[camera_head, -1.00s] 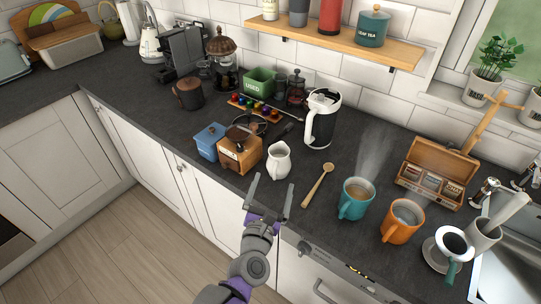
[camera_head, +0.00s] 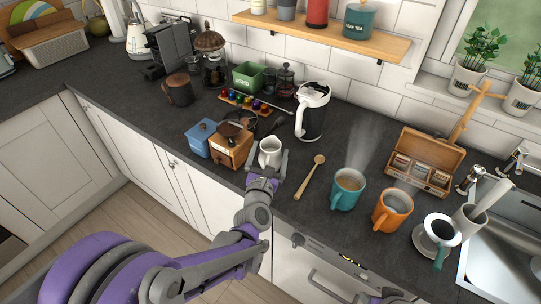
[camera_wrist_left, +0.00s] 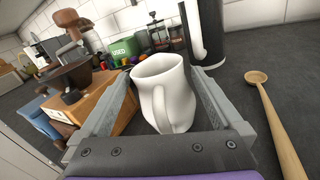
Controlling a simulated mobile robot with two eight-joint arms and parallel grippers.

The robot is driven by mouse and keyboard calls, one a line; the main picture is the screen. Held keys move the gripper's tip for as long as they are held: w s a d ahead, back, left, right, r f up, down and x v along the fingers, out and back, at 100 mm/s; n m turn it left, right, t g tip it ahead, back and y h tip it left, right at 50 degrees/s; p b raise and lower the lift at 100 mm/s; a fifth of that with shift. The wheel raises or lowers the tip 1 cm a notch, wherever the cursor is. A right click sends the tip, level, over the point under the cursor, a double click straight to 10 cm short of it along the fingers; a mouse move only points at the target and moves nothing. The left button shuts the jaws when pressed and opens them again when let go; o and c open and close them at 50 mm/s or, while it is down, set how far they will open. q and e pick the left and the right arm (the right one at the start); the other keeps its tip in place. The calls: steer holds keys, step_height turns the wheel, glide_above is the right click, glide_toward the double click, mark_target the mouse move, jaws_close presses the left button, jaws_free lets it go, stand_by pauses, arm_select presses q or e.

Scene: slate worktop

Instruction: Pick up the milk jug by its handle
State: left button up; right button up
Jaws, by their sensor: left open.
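The milk jug (camera_head: 270,150), small and white, stands upright on the dark worktop beside the wooden coffee grinder. In the left wrist view the milk jug (camera_wrist_left: 165,85) shows its handle facing the camera, between the two fingers. My left gripper (camera_head: 267,163) is open at the near side of the jug, with one finger to each side. In the left wrist view my left gripper (camera_wrist_left: 163,100) has visible gaps between its fingers and the handle. The fingers hide part of the jug's lower body in the head view. My right gripper is not identifiable in either view.
The wooden grinder (camera_head: 231,145) is close on the left, with a blue canister (camera_head: 200,138) beyond. A wooden spoon (camera_head: 310,178) lies to the right. The black-and-white kettle (camera_head: 312,112) stands behind. A teal mug (camera_head: 347,190) and an orange mug (camera_head: 391,210) stand farther right.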

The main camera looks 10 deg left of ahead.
arm_select(q)
steer(key=shift+c, duration=0.6)
steer(key=c, duration=1.1)
steer(key=shift+c, duration=0.2)
steer(key=shift+r, duration=0.1)
